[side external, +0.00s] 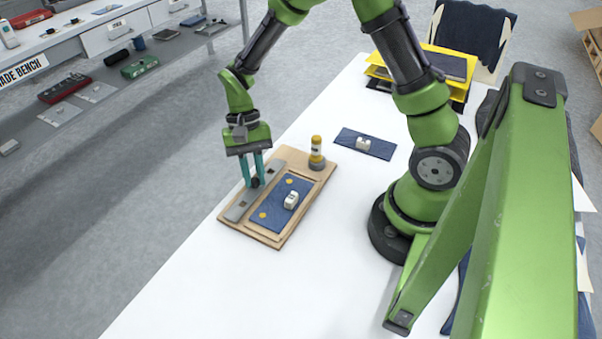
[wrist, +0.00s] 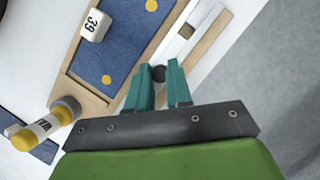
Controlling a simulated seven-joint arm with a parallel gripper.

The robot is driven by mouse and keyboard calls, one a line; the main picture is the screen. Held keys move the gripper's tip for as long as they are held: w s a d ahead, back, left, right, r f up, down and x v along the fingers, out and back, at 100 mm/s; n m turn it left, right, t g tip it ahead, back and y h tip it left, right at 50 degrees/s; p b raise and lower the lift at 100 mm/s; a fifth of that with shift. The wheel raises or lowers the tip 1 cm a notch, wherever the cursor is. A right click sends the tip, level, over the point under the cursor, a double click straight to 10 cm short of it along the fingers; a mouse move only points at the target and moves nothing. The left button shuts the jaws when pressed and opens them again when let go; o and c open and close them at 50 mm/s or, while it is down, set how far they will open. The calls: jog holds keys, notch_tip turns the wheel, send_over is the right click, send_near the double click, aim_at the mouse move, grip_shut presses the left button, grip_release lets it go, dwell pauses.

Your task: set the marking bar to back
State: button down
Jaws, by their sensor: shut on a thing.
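The marking bar, a flat grey strip (side external: 241,204), lies along the left side of a wooden board (side external: 287,236) in the side view. It also shows in the wrist view as a pale strip (wrist: 178,46). A dark knob (wrist: 158,73) stands on the bar. My gripper (side external: 254,184) points down with its teal fingers shut on the knob; in the wrist view the fingers (wrist: 160,72) stand either side of it. The bar's part under the fingers is partly hidden.
On the board lies a blue denim piece (side external: 271,208) with yellow dots and a white block (side external: 291,200). A yellow-topped bottle (side external: 316,153) stands at the board's far corner. Another denim piece (side external: 378,149) with a white block lies behind. The white table's front is clear.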

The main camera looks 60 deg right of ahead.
jog(key=c, duration=1.3)
grip_release()
jog(key=v, duration=1.7)
jog(key=shift+s, duration=0.1)
jog(key=s+a+r+n+t, duration=0.1)
jog(key=s+r+n+t, duration=0.1)
jog(key=s+t, duration=0.3)
jog(key=s+a+r+n+t+h, duration=0.1)
jog(key=s+r+n+t, duration=0.2)
jog(key=s, duration=0.6)
jog(key=r+t, duration=0.1)
jog(key=t, duration=0.1)
jog(key=shift+s+a+t, duration=0.15)
jog(key=shift+s+t, duration=0.15)
jog(key=shift+s, duration=0.1)
